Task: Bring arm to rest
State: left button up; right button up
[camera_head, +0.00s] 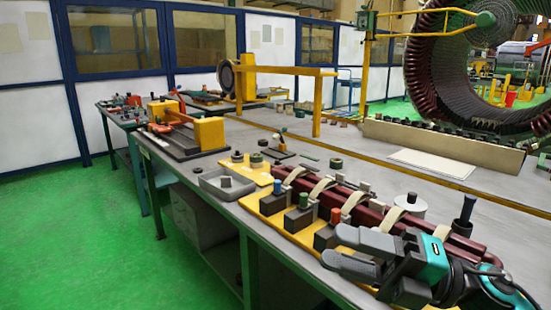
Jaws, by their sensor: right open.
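My right gripper (352,252) is at the lower right of the head view, with its arm coming in from the right edge. Its two grey fingers are apart and I see nothing between them. It is over the front right part of the workbench (222,205), close to the yellow fixture plate (270,203) and its dark red coil bars (352,205). I cannot tell if it touches them. My left gripper is not in view.
A grey tray (212,186) and a yellow-ended press (208,132) are further left. A large stator ring (424,75) stands behind. Green floor on the left is clear.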

jog(key=w+d+f+m+t+h, duration=0.25)
jog(key=f+m+t+h, duration=0.45)
jog(key=m, duration=0.5)
jog(key=w+d+f+m+t+h, duration=0.1)
jog(key=d+f+m+t+h, duration=0.2)
jog(key=f+m+t+h, duration=0.5)
jog(key=s+d+f+m+g+h, duration=0.1)
jog(key=s+f+m+g, duration=0.1)
jog(key=s+f+m, duration=0.2)
jog(key=s+f+m+g+h, duration=0.1)
jog(key=s+f+m+g, duration=0.2)
jog(key=f, duration=0.7)
jog(key=s+d+f+m+g+h+p, duration=0.1)
jog(key=s+f+m+g, duration=0.2)
jog(key=s+f+m, duration=0.3)
jog(key=shift+d+f+h, duration=0.3)
jog(key=shift+f, duration=0.5)
jog(key=shift+w, duration=0.1)
